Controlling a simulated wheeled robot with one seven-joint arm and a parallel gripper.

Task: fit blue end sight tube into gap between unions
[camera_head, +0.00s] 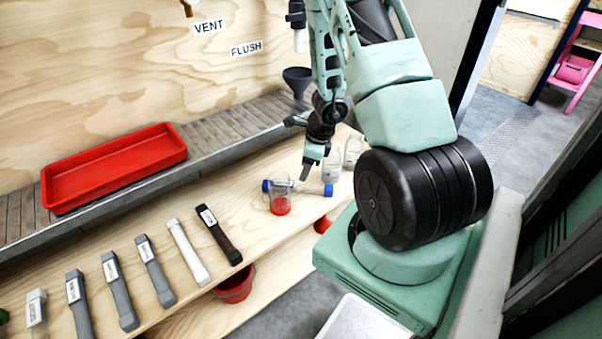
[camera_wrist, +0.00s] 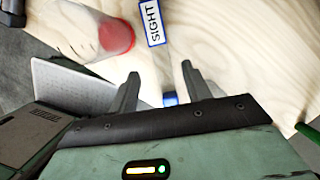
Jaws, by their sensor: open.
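The sight tube lies on the wooden bench in the head view, with one blue end (camera_head: 328,190) at right and another blue end (camera_head: 266,186) at left. Its middle is partly hidden behind a clear cup and my gripper. My gripper (camera_head: 306,172) is open above the tube, pointing down. In the wrist view a small blue end (camera_wrist: 170,99) shows between the spread fingers of my gripper (camera_wrist: 158,80), and a blue-edged SIGHT label (camera_wrist: 155,22) lies beyond them. I cannot tell whether the fingers touch the tube. I cannot make out the unions.
A clear cup with red contents (camera_head: 281,206) stands close in front of the tube; its red part (camera_wrist: 116,37) shows in the wrist view. A red tray (camera_head: 112,166) and dark funnel (camera_head: 297,80) are behind.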

